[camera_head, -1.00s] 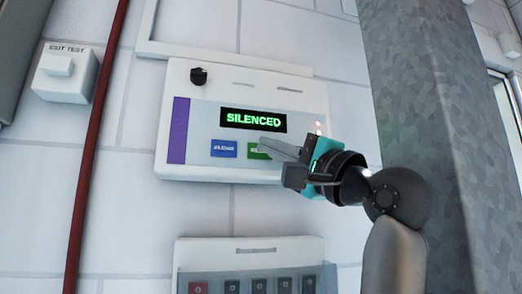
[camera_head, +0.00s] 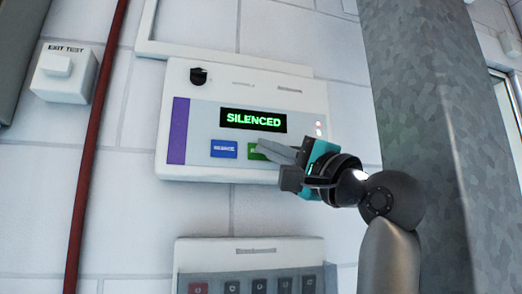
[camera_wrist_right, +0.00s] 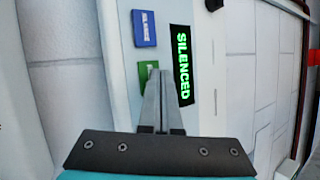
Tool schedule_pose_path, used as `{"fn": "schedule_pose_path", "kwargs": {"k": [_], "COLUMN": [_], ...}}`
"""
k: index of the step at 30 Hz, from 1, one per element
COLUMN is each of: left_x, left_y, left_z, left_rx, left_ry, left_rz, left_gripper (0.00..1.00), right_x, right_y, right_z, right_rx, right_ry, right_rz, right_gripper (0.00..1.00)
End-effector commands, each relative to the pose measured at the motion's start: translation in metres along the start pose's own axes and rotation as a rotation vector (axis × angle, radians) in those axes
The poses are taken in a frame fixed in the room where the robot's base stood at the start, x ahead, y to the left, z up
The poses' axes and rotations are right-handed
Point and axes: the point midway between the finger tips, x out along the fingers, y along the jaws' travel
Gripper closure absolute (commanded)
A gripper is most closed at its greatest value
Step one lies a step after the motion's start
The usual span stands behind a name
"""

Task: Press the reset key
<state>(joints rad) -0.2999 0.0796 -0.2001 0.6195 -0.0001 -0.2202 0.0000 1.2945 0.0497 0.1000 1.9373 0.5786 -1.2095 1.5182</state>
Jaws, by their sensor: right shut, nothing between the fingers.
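A white wall panel (camera_head: 300,100) carries a lit display (camera_head: 253,120) that reads "SILENCED". Below the display sit a blue key (camera_head: 223,149) labelled silence and a green key (camera_head: 254,153), whose label is mostly hidden by my fingers. My right gripper (camera_head: 264,146) is shut and empty, its fingertips in front of the green key. In the right wrist view the closed fingertips (camera_wrist_right: 157,72) overlap the edge of the green key (camera_wrist_right: 146,76), with the blue key (camera_wrist_right: 145,28) beyond. I cannot tell whether the tips touch the key. My left gripper is out of view.
A black knob (camera_head: 198,76) is at the panel's upper left. A white exit test box (camera_head: 65,73) and a red pipe (camera_head: 95,130) are further left. A metal column (camera_head: 415,110) stands close right of my arm. A lower box (camera_head: 250,250) holds several buttons.

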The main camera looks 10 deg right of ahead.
Motion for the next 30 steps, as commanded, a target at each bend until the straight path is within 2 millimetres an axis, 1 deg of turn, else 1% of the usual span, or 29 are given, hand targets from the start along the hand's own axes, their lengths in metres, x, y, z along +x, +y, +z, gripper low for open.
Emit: {"fn": "schedule_pose_path", "kwargs": {"k": [13,24,30], "left_x": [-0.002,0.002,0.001], "left_y": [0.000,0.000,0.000], "left_z": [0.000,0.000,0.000], "left_rx": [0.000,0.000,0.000], "left_ry": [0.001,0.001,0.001], "left_rz": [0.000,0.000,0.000], "left_gripper": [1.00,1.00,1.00], "right_x": [0.003,-0.007,-0.007], "right_y": [0.002,-0.003,-0.004], "right_z": [-0.002,0.004,0.004], "right_rx": [0.000,-0.001,0.000], "right_ry": [0.000,0.001,0.001], "right_rz": [0.001,0.000,0.000], "right_gripper": [1.00,1.00,1.00]}}
